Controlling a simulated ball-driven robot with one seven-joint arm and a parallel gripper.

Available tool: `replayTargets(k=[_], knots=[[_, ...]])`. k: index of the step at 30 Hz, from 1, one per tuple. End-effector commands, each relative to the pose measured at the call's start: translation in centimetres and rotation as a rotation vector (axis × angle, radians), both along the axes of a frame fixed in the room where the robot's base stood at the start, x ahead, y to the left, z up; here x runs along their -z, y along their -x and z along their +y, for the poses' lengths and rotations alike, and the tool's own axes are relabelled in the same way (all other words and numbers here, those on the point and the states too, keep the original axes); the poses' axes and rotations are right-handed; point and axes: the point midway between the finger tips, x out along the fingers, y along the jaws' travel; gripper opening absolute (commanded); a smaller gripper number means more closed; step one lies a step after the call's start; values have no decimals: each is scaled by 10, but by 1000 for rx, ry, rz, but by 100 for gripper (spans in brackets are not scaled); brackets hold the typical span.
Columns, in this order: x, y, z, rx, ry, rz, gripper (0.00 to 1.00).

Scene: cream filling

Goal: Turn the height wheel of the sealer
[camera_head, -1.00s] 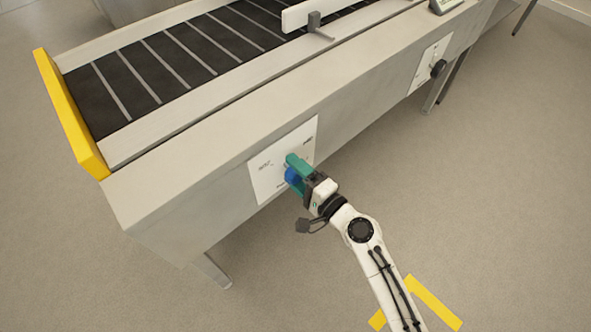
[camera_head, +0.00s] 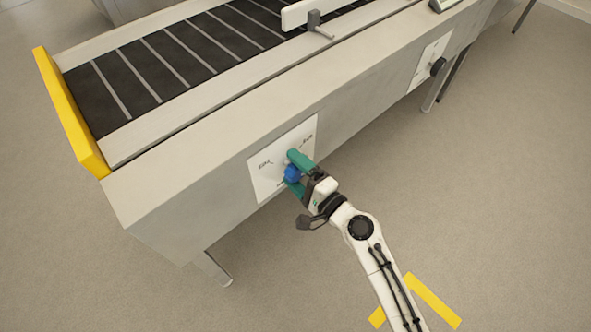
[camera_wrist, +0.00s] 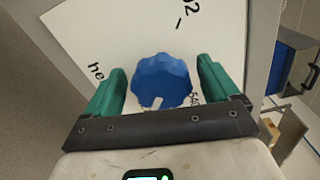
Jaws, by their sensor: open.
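The blue height wheel (camera_head: 292,173) sits on a white marked plate (camera_head: 264,180) on the front side of the sealer (camera_head: 200,150). In the wrist view the lobed blue wheel (camera_wrist: 162,80) has a pale notch at its lower edge. My gripper (camera_head: 296,173) is at the plate. In the wrist view its green fingers (camera_wrist: 160,85) stand open on both sides of the wheel, with a visible gap on each side. Part of the wheel is hidden by the fingers in the head view. The plate's print is partly covered.
A black knob (camera_head: 438,67) on a second white plate is farther right along the sealer. The dark belt (camera_head: 150,75) runs on top, with a yellow end piece (camera_head: 72,115) at left. The floor in front is clear apart from yellow markings (camera_head: 432,300).

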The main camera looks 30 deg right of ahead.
Motion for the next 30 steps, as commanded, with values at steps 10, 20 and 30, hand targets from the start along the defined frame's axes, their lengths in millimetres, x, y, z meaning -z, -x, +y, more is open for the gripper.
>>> replayTargets(k=[10,20,30], knots=[[1,13,-3,1,0,1,88],[2,73,-19,1,0,1,88],[0,104,-28,1,0,0,88]])
